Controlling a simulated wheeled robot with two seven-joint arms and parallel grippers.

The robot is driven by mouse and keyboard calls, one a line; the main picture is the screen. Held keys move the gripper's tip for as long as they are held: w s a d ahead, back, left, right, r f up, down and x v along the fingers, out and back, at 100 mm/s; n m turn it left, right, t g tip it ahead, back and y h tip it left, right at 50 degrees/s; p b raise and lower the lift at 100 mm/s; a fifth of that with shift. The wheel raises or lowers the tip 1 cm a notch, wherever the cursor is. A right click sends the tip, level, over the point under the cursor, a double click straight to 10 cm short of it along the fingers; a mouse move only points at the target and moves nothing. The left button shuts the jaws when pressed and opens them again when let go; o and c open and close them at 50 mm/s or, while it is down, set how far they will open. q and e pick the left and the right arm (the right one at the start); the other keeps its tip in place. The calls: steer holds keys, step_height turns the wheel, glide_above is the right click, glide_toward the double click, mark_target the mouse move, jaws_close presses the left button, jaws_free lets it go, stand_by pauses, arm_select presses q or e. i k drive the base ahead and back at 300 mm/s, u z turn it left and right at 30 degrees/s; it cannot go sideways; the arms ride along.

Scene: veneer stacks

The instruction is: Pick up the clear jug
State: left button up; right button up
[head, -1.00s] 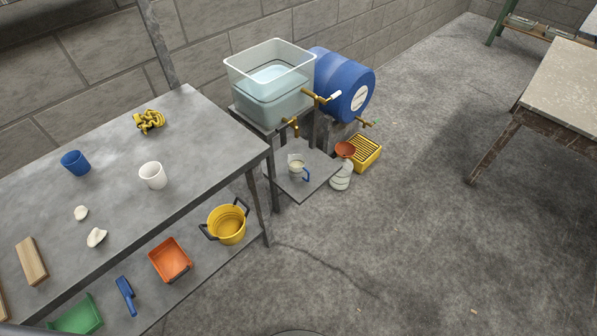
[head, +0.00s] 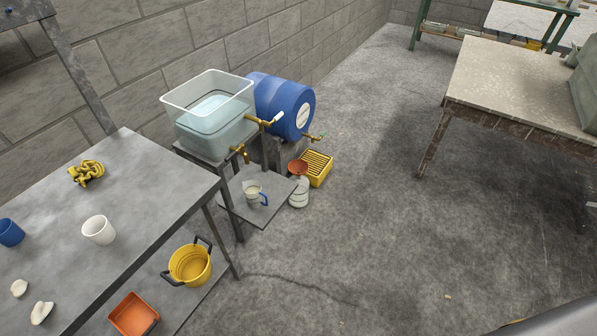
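The clear jug (head: 253,196) has a blue handle on its right side. It stands upright on a small low grey shelf (head: 268,216), below the brass tap (head: 240,154) of the water tank. Its lower part looks cloudy or pale; I cannot tell whether it holds anything. Neither of my grippers is in view.
A white bottle with an orange funnel (head: 298,167) and a yellow crate (head: 317,168) are to the right. The grey table (head: 150,190) is at left. Open floor (head: 370,235) lies right.

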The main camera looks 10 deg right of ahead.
mark_target(252, 189)
steer(key=z, duration=0.05)
steer(key=k, duration=0.5)
steer(key=u, duration=0.7)
steer(key=i, duration=0.75)
steer(key=z, duration=2.1)
